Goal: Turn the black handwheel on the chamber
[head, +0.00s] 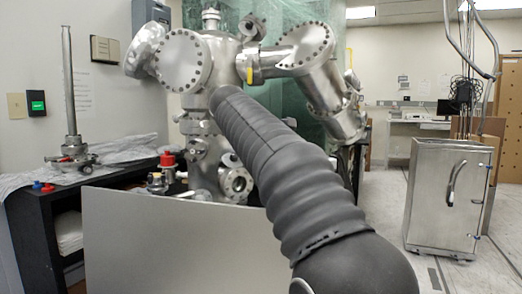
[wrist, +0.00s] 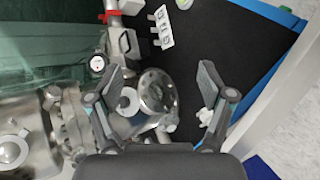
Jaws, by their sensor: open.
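The steel vacuum chamber (head: 225,60) stands at the centre of the head view, with several round bolted flanges and ports. My grey ribbed arm reaches towards it and covers part of it; my gripper is hidden there. In the wrist view my gripper (wrist: 162,76) is open, its two fingers spread wide. A round metal bolted flange (wrist: 157,90) shows between and below the fingers, apart from the right one. Whether the left finger touches metal parts there, I cannot tell. I cannot make out a black handwheel clearly in either view.
A black bench (head: 30,215) with a tall metal post fitting (head: 70,100) stands at left. A grey panel (head: 180,245) stands in front of the chamber. A steel cabinet (head: 445,195) stands at right. In the wrist view, a white bracket (wrist: 162,28) lies on a dark surface.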

